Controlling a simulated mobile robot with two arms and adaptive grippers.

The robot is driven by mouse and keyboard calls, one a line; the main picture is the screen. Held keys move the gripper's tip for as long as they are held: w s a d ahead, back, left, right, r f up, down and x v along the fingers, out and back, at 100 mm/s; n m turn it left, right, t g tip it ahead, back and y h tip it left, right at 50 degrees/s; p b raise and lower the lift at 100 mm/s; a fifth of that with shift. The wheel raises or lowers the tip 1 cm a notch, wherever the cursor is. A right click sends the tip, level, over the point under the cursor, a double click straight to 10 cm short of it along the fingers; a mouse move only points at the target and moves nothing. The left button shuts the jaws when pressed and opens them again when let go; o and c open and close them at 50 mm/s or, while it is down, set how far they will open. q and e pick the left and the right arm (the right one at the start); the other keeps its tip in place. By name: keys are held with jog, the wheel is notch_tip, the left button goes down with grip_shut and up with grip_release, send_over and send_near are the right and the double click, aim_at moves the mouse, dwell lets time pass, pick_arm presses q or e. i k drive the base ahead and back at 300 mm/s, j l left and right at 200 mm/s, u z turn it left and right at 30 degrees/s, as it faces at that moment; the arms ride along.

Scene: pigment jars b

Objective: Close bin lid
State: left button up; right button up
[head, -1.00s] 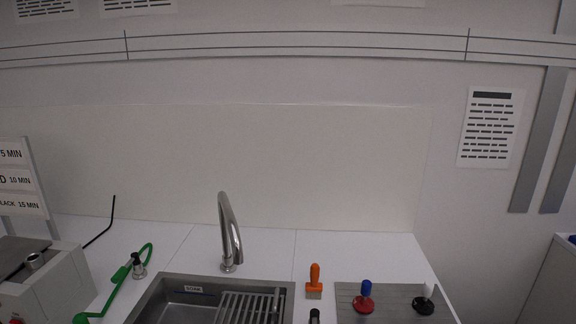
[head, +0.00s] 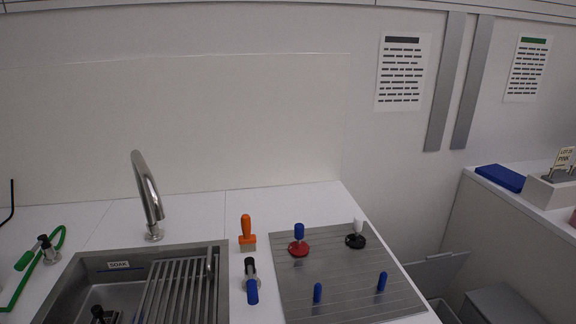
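A grey bin (head: 446,312) stands low in the gap right of the sink counter, cut off by the bottom edge of the head view. A flat grey panel, which looks like its raised lid (head: 436,272), tilts up behind the dark opening. A second grey bin or box (head: 503,303) stands to its right with its top covered. Neither of my grippers is in view.
The counter holds a sink (head: 75,285) with a rack (head: 178,290), a faucet (head: 148,195), an orange-handled brush (head: 247,232) and a metal board (head: 345,285) with several coloured-handled tools. A right-hand counter (head: 490,205) carries a blue pad (head: 500,178).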

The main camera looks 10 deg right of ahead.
aim_at(433, 275)
jog(key=z, duration=1.45)
